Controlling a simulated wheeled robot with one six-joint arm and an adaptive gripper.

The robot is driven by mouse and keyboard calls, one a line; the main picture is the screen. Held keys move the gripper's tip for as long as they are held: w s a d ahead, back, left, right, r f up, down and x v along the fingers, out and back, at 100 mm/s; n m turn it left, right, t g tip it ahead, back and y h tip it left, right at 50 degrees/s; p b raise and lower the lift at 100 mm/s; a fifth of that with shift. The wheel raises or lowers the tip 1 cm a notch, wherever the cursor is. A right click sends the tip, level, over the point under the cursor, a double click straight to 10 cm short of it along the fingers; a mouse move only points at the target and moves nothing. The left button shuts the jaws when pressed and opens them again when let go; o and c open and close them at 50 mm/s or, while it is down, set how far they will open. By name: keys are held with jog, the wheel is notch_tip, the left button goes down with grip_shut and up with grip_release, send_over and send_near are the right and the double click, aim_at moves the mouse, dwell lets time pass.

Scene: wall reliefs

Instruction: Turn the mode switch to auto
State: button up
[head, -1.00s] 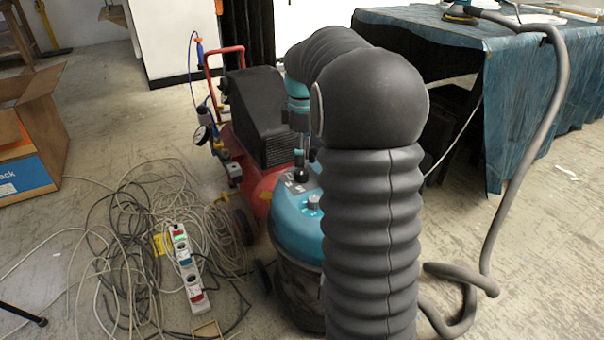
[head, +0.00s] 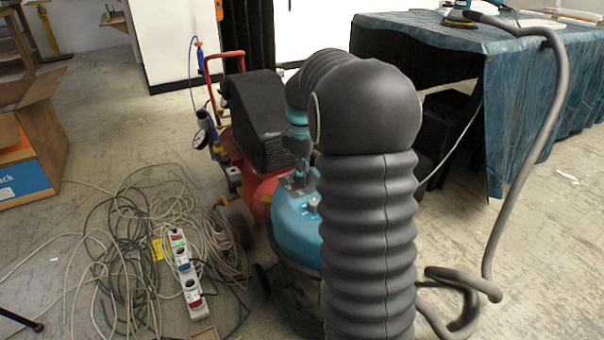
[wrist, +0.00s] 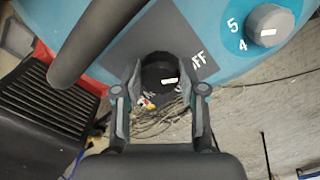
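The mode switch is a dark round knob (wrist: 160,72) with a white mark, on a dark panel of the blue vacuum top. White letters "FF" (wrist: 198,60) show beside it; the rest of its label is hidden. My gripper (wrist: 160,75) is open with one finger on each side of the knob. I cannot tell whether the fingers touch it. In the head view my gripper (head: 299,182) points down at the top of the blue vacuum (head: 293,225), partly behind my arm.
A grey numbered knob (wrist: 268,25) is right of the switch. A thick dark hose or handle (wrist: 95,45) crosses at left. The red compressor (head: 255,125) stands close behind the vacuum. Cables and a power strip (head: 186,275) lie on the floor at left.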

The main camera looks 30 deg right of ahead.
jog(key=shift+m+p, duration=0.3)
jog(key=shift+c, duration=0.3)
jog(key=shift+r+m+p, duration=0.1)
jog(key=shift+m+p, duration=0.35)
jog(key=shift+m, duration=0.15)
jog(key=m+p, duration=0.2)
jog(key=m, duration=0.1)
jog(key=m+p, duration=0.3)
jog(key=m, duration=0.3)
jog(key=shift+a+m, duration=0.1)
jog(key=shift+m, duration=0.3)
jog(key=m+p, duration=0.2)
jog(key=m, duration=0.4)
jog(key=m+p, duration=0.1)
jog(key=m, duration=0.5)
jog(key=shift+a, duration=0.1)
jog(key=shift+m, duration=0.3)
